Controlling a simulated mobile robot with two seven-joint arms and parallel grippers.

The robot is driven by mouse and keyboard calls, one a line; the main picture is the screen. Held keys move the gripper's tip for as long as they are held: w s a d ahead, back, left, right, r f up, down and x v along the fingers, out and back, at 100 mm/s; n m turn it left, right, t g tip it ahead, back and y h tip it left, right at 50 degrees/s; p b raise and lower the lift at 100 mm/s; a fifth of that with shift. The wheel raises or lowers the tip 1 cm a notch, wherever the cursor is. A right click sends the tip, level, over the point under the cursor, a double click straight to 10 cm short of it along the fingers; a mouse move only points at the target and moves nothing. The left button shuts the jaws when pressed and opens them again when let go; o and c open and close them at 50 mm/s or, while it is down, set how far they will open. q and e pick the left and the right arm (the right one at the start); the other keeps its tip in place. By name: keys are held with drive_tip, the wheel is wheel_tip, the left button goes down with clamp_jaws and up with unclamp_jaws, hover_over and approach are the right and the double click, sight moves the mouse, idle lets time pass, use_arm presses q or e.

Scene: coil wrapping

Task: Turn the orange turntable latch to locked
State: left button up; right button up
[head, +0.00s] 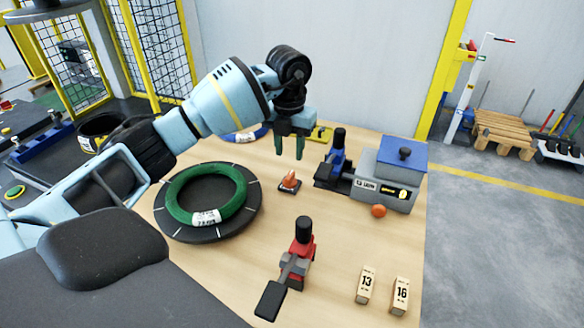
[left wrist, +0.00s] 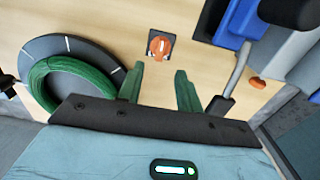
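The orange turntable latch (head: 289,181) sits on a small dark base on the table, right of the turntable. In the left wrist view the latch (left wrist: 160,46) is just beyond the fingertips, its handle slanting. My left gripper (head: 289,152) hangs above the latch with its green fingers apart and nothing between them; the fingers also show in the left wrist view (left wrist: 159,72). The black turntable (head: 170,221) carries a green coil (head: 232,199) with a white label; part of both shows in the left wrist view. My right gripper is not in view.
A blue clamp tool (head: 338,160) and a grey box with blue lid (head: 400,160) stand right of the latch.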

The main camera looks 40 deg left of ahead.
sight(290, 175)
use_arm(q)
wheel_tip(290, 175, down, 8)
drive_tip(key=shift+w+r, duration=0.1)
drive_tip(key=shift+r, duration=0.15)
drive_tip(key=shift+c, duration=0.2)
clamp_jaws()
